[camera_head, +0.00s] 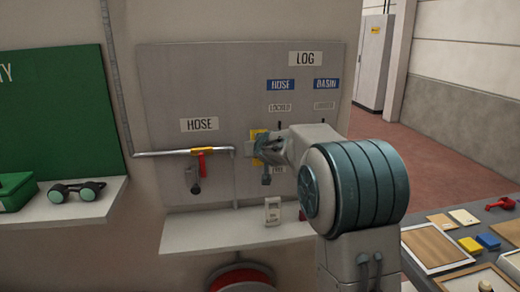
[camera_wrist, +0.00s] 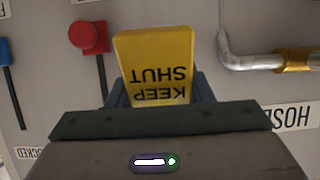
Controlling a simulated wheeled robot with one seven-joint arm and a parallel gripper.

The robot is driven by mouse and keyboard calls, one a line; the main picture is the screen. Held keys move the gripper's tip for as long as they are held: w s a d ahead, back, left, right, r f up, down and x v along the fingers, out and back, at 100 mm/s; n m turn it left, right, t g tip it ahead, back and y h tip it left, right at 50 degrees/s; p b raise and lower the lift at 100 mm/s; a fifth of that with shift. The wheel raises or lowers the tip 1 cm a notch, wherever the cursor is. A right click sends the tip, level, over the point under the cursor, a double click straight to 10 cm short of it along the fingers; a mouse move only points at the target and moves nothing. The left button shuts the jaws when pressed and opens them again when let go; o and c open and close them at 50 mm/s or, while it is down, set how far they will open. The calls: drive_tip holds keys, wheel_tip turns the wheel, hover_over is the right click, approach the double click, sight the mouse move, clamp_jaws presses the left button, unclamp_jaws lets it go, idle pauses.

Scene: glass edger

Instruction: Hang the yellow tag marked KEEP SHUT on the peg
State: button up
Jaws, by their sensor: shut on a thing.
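The yellow tag (camera_wrist: 153,62) marked KEEP SHUT is held in my gripper (camera_wrist: 158,100); its lettering reads upside down in the wrist view. In the head view my gripper (camera_head: 267,152) is in front of the grey wall panel (camera_head: 225,85), and a yellow part of the tag (camera_head: 258,135) shows at its fingers. The gripper is shut on the tag. I cannot make out the peg in either view; the gripper and arm cover part of the panel. Whether the tag touches the panel cannot be told.
A pipe (camera_head: 170,153) with a red-handled valve (camera_head: 201,162) runs just left of my gripper. A red knob (camera_wrist: 90,37) and a blue knob (camera_wrist: 4,52) sit on panel slots. A shelf (camera_head: 230,232) below holds a small white block (camera_head: 273,211). Goggles (camera_head: 77,191) lie at left.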

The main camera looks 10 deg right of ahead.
drive_tip(key=shift+w+f+p, duration=0.1)
drive_tip(key=shift+w+p, duration=0.3)
drive_tip(key=shift+w, duration=0.8)
